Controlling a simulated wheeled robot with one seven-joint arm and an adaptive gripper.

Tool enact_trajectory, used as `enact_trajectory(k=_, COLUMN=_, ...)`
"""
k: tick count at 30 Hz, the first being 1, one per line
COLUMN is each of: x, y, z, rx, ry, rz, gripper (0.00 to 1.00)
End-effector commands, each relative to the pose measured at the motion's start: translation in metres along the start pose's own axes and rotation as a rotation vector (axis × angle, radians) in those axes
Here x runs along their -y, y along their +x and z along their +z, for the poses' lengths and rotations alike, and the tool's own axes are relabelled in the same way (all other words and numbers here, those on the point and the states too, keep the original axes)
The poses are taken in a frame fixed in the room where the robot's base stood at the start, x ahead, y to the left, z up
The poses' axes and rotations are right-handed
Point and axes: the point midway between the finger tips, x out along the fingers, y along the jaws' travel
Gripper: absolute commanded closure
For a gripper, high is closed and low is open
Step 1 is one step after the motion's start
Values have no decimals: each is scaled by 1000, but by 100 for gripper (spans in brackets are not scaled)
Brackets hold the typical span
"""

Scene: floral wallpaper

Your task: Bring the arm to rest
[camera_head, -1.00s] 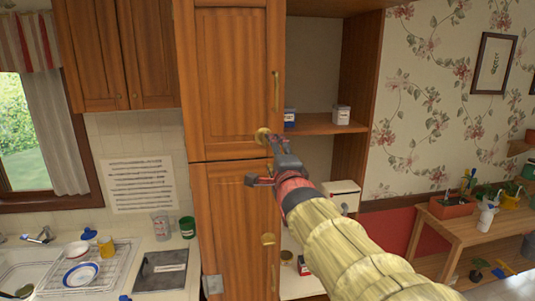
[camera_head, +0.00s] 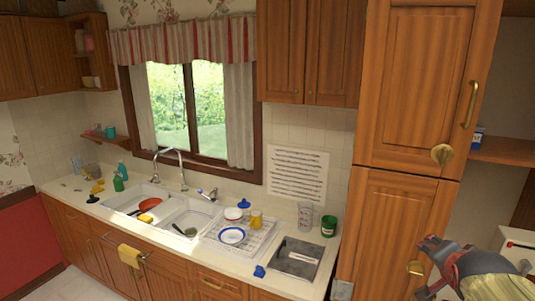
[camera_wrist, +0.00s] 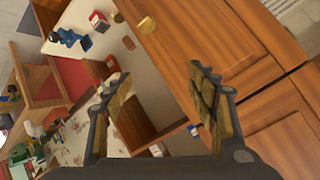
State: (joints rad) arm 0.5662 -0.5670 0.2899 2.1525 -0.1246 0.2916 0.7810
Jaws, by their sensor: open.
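My gripper (camera_head: 428,268) is at the lower right of the head view, in front of the tall wooden cabinet (camera_head: 405,215). My arm, in a pale yellow cover, enters from the right edge. In the wrist view my gripper (camera_wrist: 160,100) has its two fingers spread apart, with nothing between them. The cabinet's wooden door (camera_wrist: 205,40) shows beyond the fingers. Whether a fingertip touches the cabinet cannot be told.
A counter (camera_head: 205,262) with a sink (camera_head: 185,215), a dish rack (camera_head: 245,240) and a green can (camera_head: 328,226) runs to the left. Open shelves (camera_head: 505,150) stand right of the cabinet. The floor (camera_head: 72,283) shows at lower left.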

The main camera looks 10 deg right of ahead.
Motion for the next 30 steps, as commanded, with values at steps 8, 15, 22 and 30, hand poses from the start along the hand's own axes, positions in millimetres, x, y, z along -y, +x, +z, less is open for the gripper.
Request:
enact_trajectory(k=8, x=-62, y=-40, z=185, rx=408, ry=-642, rz=29, gripper=42)
enact_trajectory(k=15, x=-99, y=-85, z=316, rx=618, ry=-980, rz=-129, gripper=42)
enact_trajectory(k=22, x=-89, y=-97, z=350, rx=599, ry=-1063, rz=-243, gripper=42)
enact_trajectory(k=30, x=-86, y=-99, z=353, rx=601, ry=-1074, rz=-255, gripper=42)
